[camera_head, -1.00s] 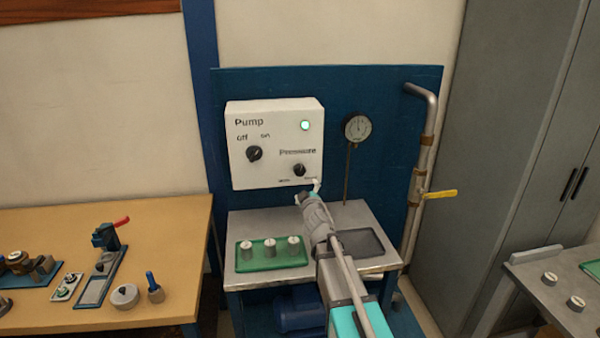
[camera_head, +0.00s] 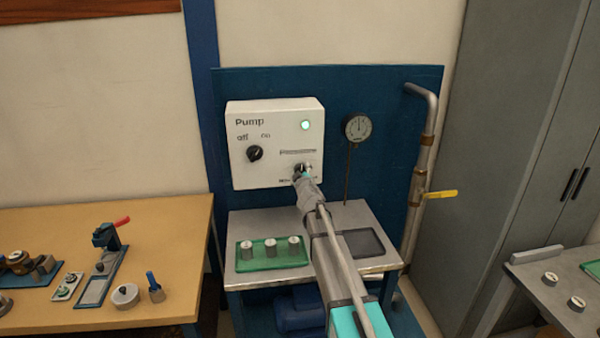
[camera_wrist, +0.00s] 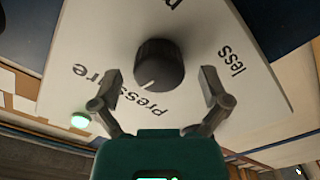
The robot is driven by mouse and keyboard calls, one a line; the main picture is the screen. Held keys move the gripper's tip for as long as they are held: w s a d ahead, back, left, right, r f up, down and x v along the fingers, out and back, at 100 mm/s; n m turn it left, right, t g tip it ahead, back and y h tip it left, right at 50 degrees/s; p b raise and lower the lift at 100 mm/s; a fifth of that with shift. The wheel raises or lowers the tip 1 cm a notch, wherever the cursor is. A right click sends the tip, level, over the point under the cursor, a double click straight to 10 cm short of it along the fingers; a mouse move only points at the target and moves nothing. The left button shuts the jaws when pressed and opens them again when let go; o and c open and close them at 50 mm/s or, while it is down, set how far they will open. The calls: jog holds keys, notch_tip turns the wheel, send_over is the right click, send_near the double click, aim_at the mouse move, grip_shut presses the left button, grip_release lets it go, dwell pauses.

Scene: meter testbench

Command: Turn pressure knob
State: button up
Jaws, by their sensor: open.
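The black pressure knob (camera_wrist: 159,64) is on the white pump box (camera_head: 250,180). In the wrist view it lies ahead of and between the two open fingers of my gripper (camera_wrist: 160,90), with a gap visible on each side. A white pointer line shows on the knob, near the "pressure" lettering. In the head view my gripper (camera_head: 302,173) is at the lower right of the box and mostly hides the knob. Whether the fingers touch the knob cannot be told.
The pump knob (camera_head: 254,153) is left on the same box, and a green lamp (camera_head: 305,126) is lit above. A round gauge (camera_head: 358,128) stands to the right. Below, a green tray (camera_head: 247,267) holds several small meters. A pipe with a yellow lever (camera_head: 441,194) is farther right.

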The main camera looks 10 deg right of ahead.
jog(key=shift+w, duration=0.3)
jog(key=c, duration=1.1)
jog(key=shift+c, duration=0.2)
jog(key=shift+m, duration=0.7)
jog(key=o, duration=1.1)
jog(key=shift+o, duration=0.2)
